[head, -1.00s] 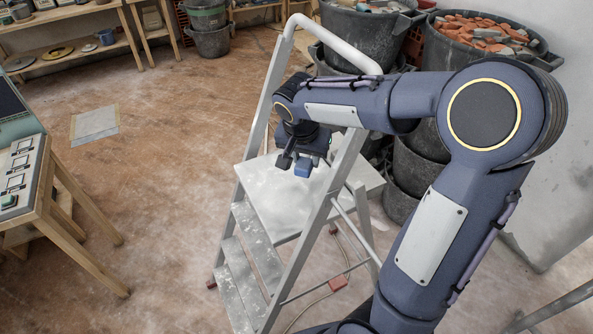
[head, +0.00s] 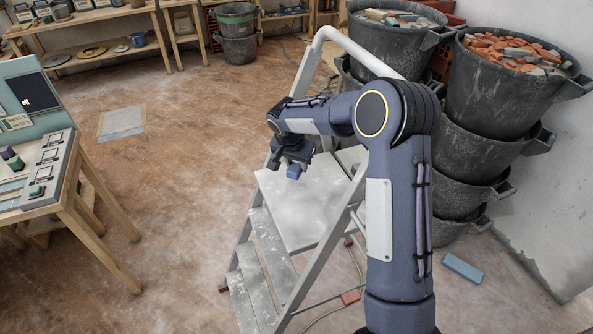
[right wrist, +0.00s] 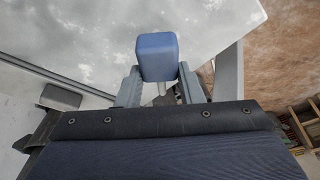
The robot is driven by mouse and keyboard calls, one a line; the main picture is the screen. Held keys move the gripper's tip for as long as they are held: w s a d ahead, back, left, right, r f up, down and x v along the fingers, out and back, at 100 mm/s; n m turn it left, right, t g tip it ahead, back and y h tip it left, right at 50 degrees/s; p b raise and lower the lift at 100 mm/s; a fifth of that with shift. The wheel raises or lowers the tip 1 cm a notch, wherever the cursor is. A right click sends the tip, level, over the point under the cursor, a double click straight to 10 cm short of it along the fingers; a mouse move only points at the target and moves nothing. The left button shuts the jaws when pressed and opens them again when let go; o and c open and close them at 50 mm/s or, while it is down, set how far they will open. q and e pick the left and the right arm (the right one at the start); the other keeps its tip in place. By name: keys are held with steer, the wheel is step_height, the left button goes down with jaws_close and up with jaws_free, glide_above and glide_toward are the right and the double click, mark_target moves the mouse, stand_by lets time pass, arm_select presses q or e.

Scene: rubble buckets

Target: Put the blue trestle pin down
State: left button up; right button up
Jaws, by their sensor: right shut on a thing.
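The blue trestle pin (right wrist: 157,57) is held between the fingers of my right gripper (right wrist: 160,88); its blue block end and a short pale shaft show in the right wrist view. In the head view the blue pin (head: 294,171) hangs from my right gripper (head: 287,164), over the back left part of the stepladder's grey top platform (head: 305,210). The pin looks to be above the platform; I cannot tell how large the gap is. My left gripper is not in view.
A stepladder rail (head: 330,40) rises behind my right arm. Stacks of black rubble buckets (head: 490,100) stand at the right. A wooden table with a panel (head: 45,180) is at the left. A blue block (head: 462,268) lies on the floor.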

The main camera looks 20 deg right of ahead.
mark_target(295, 166)
steer(key=shift+f+b, duration=0.4)
steer(key=shift+f, duration=1.15)
steer(key=shift+f+b, duration=0.25)
steer(key=shift+b, duration=0.05)
steer(key=o, duration=1.1)
steer(key=shift+r, duration=0.1)
steer(key=shift+c, duration=0.2)
steer(key=shift+r+p, duration=0.2)
steer(key=shift+p, duration=0.1)
steer(key=b+v, duration=0.1)
steer(key=v, duration=1.1)
steer(key=shift+f, duration=0.1)
